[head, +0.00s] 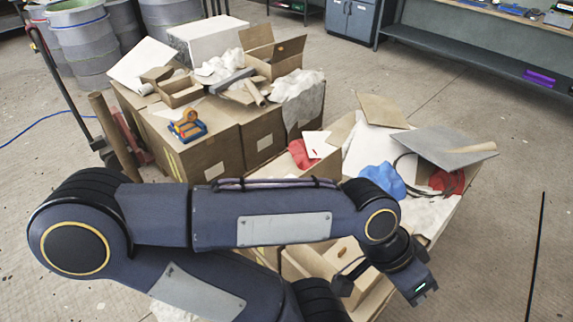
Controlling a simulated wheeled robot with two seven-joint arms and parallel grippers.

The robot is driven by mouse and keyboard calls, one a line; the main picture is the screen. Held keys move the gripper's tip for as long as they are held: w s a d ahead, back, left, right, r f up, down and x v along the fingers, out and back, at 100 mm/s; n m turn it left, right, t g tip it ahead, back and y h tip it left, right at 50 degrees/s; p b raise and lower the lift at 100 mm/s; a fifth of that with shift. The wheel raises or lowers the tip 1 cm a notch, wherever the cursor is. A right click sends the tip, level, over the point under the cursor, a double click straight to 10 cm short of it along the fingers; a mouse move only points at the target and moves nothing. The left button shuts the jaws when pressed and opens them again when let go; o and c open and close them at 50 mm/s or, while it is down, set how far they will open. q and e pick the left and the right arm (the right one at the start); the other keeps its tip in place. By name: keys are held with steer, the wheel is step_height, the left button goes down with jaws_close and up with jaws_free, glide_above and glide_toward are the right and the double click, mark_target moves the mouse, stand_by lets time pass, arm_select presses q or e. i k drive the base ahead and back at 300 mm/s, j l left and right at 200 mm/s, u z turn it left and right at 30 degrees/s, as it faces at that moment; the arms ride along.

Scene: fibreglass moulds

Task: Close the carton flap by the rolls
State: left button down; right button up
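An open carton (285,68) with raised flaps stands at the back of the stacked boxes. A smaller open carton (180,97) with a raised flap lies left of it. Another open carton (303,262) is partly hidden under my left arm. Large grey rolls or drums (82,45) stand at the far left; I cannot tell which carton the task means. My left gripper (352,280) is at the lower right, close to the partly hidden carton; its fingertips are unclear and contact cannot be told. My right gripper is not in view.
Large closed boxes (205,160) bear white crumpled material, boards and an orange-blue tool (187,126). Blue cloth (384,179) and a grey sheet (437,147) lie on the right. A brown post (112,135) stands at the left. The floor at right is mostly clear.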

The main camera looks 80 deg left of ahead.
mark_target(331, 167)
steer(key=k+j, duration=0.15)
steer(key=j, duration=0.25)
steer(key=k+j, duration=0.15)
steer(key=j, duration=0.25)
steer(key=k+j, duration=0.15)
steer(key=j, duration=0.3)
steer(key=k+j, duration=0.15)
steer(key=j, duration=0.25)
steer(key=k+j, duration=0.15)
steer(key=j, duration=0.25)
steer(key=k+j, duration=0.15)
steer(key=j, duration=0.25)
steer(key=k+j, duration=0.15)
steer(key=j, duration=0.3)
steer(key=k+j, duration=0.2)
steer(key=j, duration=0.2)
steer(key=i+l+z, duration=0.35)
steer(key=i+l, duration=0.2)
steer(key=l, duration=0.15)
